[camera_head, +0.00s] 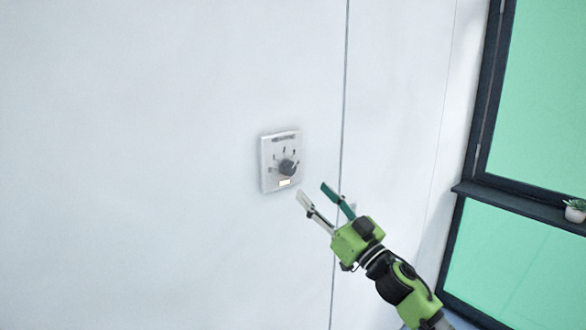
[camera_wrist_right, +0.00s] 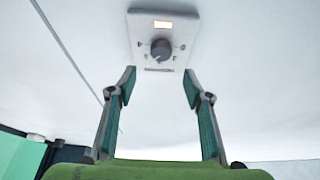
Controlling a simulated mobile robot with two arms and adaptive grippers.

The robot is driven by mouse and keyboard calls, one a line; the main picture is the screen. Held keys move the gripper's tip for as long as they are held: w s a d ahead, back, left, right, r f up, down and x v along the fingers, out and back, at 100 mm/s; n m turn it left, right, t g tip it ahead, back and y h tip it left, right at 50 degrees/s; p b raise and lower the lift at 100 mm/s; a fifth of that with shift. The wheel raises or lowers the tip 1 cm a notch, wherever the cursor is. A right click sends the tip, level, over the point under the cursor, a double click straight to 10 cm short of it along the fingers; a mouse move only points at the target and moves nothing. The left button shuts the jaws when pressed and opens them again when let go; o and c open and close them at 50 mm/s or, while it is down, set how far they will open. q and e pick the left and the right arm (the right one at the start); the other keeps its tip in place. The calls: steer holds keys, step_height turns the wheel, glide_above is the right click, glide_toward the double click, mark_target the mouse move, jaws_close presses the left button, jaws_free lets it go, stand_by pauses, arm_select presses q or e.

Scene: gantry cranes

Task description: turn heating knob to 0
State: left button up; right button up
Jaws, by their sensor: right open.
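The heating knob (camera_head: 287,167) is a dark round dial on a pale panel (camera_head: 268,178) fixed to the wall, with marks around it and a small lit orange display (camera_head: 285,183) below it. In the right wrist view the knob (camera_wrist_right: 161,48) appears upside down, beyond and between the fingertips. My right gripper (camera_head: 314,191) is open and empty, to the lower right of the panel, apart from the knob. Its two fingers also show in the right wrist view (camera_wrist_right: 160,85). My left gripper is not in view.
The white wall is bare around the panel, with a dark vertical seam (camera_head: 345,90) to its right. A dark-framed window (camera_head: 486,100) with green panes stands at the right. A small potted plant (camera_head: 576,210) sits on its ledge (camera_head: 515,203).

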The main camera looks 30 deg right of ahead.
mark_target(291, 169)
steer(key=p+x, duration=0.2)
steer(key=x, duration=0.6)
steer(key=shift+w+a+r+p, duration=0.1)
steer(key=shift+w+p, duration=0.15)
steer(key=shift+p, duration=0.05)
steer(key=shift+w+a, duration=0.1)
steer(key=shift+w, duration=0.4)
steer(key=c, duration=1.1)
